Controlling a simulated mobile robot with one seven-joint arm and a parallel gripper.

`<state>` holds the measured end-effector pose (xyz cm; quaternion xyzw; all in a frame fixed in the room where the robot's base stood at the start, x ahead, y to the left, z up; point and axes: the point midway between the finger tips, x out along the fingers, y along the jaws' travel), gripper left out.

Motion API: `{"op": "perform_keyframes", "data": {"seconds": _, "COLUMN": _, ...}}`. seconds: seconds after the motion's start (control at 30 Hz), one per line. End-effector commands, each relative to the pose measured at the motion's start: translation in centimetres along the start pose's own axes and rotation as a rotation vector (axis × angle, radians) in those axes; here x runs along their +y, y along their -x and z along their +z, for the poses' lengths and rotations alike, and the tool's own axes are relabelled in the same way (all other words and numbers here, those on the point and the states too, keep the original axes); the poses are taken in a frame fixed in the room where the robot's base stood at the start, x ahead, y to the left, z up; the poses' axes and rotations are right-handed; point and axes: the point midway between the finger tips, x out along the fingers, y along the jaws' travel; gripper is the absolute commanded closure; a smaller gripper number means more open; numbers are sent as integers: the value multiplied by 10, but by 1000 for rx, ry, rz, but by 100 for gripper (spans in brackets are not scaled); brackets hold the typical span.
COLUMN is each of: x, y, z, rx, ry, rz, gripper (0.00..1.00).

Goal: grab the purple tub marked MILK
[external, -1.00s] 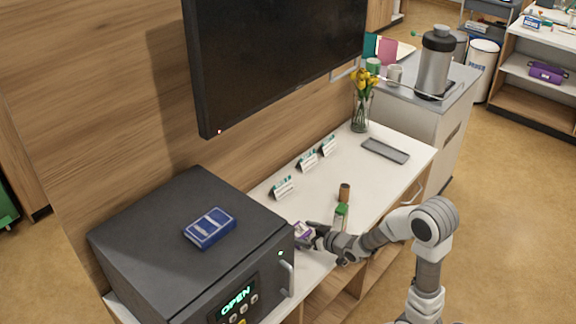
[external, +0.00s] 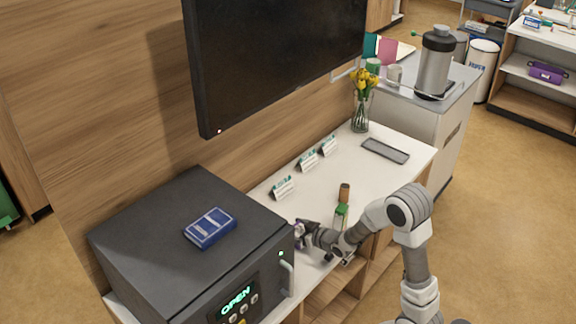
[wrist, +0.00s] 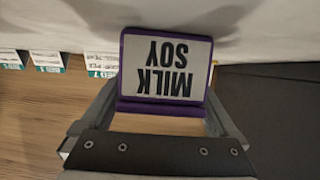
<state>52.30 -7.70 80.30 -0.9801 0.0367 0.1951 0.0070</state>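The purple tub (wrist: 165,70) fills the middle of the wrist view, its white label reading MILK SOY upside down. In the external view, only a small purple bit of the tub (external: 298,229) shows beside the cabinet, mostly hidden by my gripper (external: 304,231). In the wrist view, the fingers of my gripper (wrist: 160,100) are spread about as wide as the tub, one on either side of its near part. I cannot make out firm contact on both sides.
A dark cabinet (external: 180,235) with a blue box (external: 210,228) on top stands close left of my gripper. Three cards (external: 308,161) line the back of the white counter (external: 370,185). A green-and-brown bottle (external: 342,212) stands close to my arm.

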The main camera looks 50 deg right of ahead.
Motion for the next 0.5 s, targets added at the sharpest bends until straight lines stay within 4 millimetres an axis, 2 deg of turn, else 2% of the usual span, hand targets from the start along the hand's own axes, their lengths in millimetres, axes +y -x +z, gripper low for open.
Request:
{"op": "perform_keyframes", "data": {"seconds": 0.03, "x": 0, "y": 0, "z": 0, "rx": 0, "ry": 0, "rz": 0, "gripper": 16}}
{"op": "perform_keyframes", "data": {"seconds": 0.07, "x": 0, "y": 0, "z": 0, "rx": 0, "ry": 0, "rz": 0, "gripper": 22}}
{"op": "perform_keyframes", "data": {"seconds": 0.4, "x": 0, "y": 0, "z": 0, "rx": 0, "ry": 0, "rz": 0, "gripper": 83}}
{"op": "perform_keyframes", "data": {"seconds": 0.43, "x": 0, "y": 0, "z": 0, "rx": 0, "ry": 0, "rz": 0, "gripper": 88}}
{"op": "perform_keyframes", "data": {"seconds": 0.5, "x": 0, "y": 0, "z": -1, "rx": 2, "ry": 0, "rz": 0, "gripper": 88}}
